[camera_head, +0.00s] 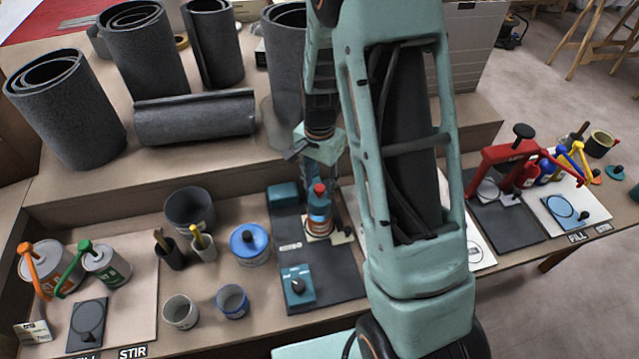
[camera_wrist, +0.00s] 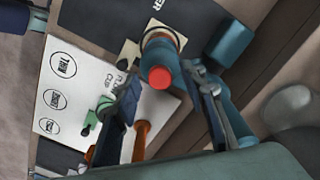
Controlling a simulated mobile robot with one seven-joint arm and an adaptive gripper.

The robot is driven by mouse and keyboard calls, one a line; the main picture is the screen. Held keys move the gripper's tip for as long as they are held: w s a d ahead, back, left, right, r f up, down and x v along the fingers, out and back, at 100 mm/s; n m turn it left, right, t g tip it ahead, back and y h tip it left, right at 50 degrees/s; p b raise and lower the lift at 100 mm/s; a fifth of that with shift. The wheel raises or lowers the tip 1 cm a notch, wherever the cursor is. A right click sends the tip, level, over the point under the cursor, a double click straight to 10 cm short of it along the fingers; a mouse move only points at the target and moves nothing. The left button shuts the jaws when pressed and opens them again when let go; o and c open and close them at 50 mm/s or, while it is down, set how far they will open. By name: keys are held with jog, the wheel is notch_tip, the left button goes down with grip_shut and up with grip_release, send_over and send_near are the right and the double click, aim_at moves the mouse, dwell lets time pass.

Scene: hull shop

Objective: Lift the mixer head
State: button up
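The mixer stands on a dark plate (camera_head: 335,268) in the middle of the bench. Its red-topped teal part, which looks like the mixer head (camera_head: 319,206), is upright over a brown-orange ring. My gripper (camera_head: 324,170) is above and behind the head, pointing down. In the wrist view, its open fingers (camera_wrist: 160,82) stand either side of the red top (camera_wrist: 160,77). Whether a finger touches it I cannot tell.
Dark rolls (camera_head: 195,117) lie and stand on the raised shelf behind. A red press (camera_head: 505,160) is at the right. The wrist view shows a white sheet with circles (camera_wrist: 75,90).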

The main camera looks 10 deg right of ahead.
jog(key=shift+f, duration=0.1)
grip_shut()
dwell(0.4)
notch_tip(320, 180, up, 11)
jog(key=p, duration=0.6)
jog(key=shift+w, duration=0.15)
